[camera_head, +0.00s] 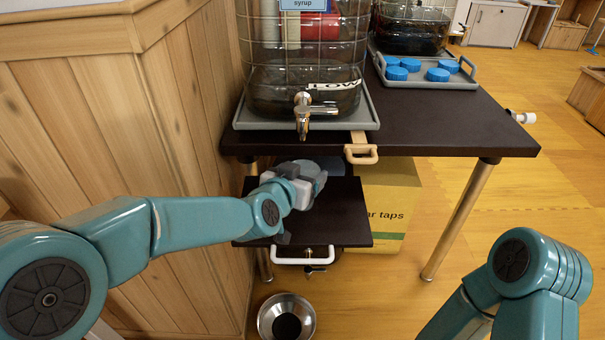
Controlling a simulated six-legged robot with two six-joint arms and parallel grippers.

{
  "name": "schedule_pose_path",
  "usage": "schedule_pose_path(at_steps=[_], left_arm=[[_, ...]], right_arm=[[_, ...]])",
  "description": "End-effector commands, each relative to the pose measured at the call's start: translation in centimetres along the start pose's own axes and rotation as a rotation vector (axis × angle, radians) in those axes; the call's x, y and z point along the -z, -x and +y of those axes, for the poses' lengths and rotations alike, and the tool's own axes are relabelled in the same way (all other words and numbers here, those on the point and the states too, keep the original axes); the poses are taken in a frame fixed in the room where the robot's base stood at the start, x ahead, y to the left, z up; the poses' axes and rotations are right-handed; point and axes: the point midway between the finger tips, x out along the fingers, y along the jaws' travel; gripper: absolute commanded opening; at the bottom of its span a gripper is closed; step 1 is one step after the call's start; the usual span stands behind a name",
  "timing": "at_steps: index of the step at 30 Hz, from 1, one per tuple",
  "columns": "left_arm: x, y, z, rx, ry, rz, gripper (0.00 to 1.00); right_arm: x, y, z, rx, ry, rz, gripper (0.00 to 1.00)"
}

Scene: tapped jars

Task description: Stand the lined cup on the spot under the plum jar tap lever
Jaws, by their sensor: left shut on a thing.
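My left gripper (306,186) reaches over a dark lower shelf (345,222) in front of the table. It is shut on a pale grey-blue round thing (321,180), probably the cup; the gripper hides most of it and no lines can be made out. A large clear jar (305,88) stands at the table's front with a label ending in "syrup"; its fruit name is out of view. Its metal tap (302,115) juts out above and behind the gripper. The spot is not distinguishable. My right arm is at the lower right; its gripper is out of view.
A second jar (412,30) stands behind a grey tray of blue caps (438,75) on the dark table (470,122). A wooden handle (361,152) projects from the front edge. A cardboard box (390,210) is underneath, a metal bowl (286,317) on the floor, and a wooden wall (170,110) left.

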Motion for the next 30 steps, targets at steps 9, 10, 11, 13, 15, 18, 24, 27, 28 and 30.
schedule_pose_path(at_steps=[9,10,11,13,15,18,24,27,28,30], left_arm=[[-0.40,-0.15,0.00,0.000,0.000,0.000,0.47],[-0.43,-0.16,0.00,0.000,0.000,0.000,0.47],[-0.47,-0.17,0.00,0.000,0.000,0.000,0.47],[-0.54,-0.20,0.00,0.000,0.000,0.000,0.47],[-0.63,-0.23,0.00,0.000,0.000,0.000,0.47],[-0.74,-0.27,0.00,0.000,0.000,0.000,0.47],[-0.97,-0.35,-0.01,0.000,0.000,0.000,0.47],[-0.92,-0.33,-0.01,0.000,0.000,0.000,0.99],[-0.92,-0.33,-0.01,0.000,0.000,0.000,1.00],[-0.92,-0.34,0.00,0.000,0.000,0.000,1.00]], right_arm=[[0.00,-0.34,0.12,0.000,0.000,0.000,0.43],[0.00,-0.37,0.13,0.000,0.000,0.000,0.43],[0.00,-0.40,0.14,0.000,0.000,0.000,0.43],[0.00,-0.47,0.17,0.000,0.000,0.000,0.43],[0.00,-0.54,0.19,0.000,0.000,0.000,0.43],[0.00,-0.63,0.23,0.000,0.000,0.000,0.43],[0.00,-0.82,0.29,0.000,0.000,0.000,0.43],[0.00,-0.78,0.28,0.000,0.000,0.000,0.43],[0.00,-0.78,0.28,0.000,0.000,0.000,0.43],[0.00,-0.78,0.28,0.000,0.000,0.000,0.43]])
